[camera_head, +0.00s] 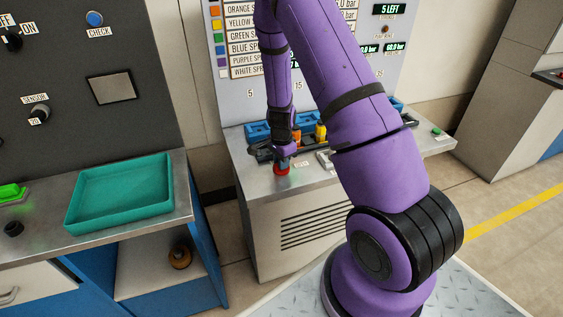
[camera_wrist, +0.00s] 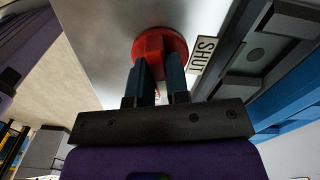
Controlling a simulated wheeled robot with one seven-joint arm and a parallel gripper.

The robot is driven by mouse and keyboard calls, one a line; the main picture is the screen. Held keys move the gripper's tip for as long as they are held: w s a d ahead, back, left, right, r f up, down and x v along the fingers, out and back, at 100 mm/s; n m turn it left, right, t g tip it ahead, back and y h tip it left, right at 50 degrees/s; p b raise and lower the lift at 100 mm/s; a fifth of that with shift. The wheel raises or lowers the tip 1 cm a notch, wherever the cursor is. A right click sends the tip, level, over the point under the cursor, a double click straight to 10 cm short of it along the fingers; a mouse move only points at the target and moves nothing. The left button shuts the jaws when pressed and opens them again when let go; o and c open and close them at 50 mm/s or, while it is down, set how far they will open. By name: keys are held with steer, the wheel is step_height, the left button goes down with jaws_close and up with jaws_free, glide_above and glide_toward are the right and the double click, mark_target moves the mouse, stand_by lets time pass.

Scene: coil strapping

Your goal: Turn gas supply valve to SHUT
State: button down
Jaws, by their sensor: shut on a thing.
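The gas supply valve is a red round knob (camera_wrist: 160,42) on a grey metal surface, seen in the wrist view with a "SHUT" label (camera_wrist: 203,55) beside it on the right. In the head view the red knob (camera_head: 282,170) shows at the front left of the steel console top. My gripper (camera_wrist: 158,75) is shut on the red knob, with one dark finger on each side of its raised grip. In the head view my gripper (camera_head: 283,157) points down onto the knob and hides part of it. The knob's pointer and exact turn angle cannot be made out.
Blue holders (camera_head: 258,133) with orange and yellow items stand behind my gripper on the console (camera_head: 350,160). A panel with colour labels (camera_head: 240,50) rises behind. A teal tray (camera_head: 120,190) sits on the left bench. My purple arm blocks the console's middle.

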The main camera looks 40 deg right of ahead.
steer(key=n, duration=1.1)
steer(key=shift+n, duration=1.8)
steer(key=c, duration=1.1)
jaws_free()
steer(key=shift+r, duration=0.1)
step_height(320, 180, up, 11)
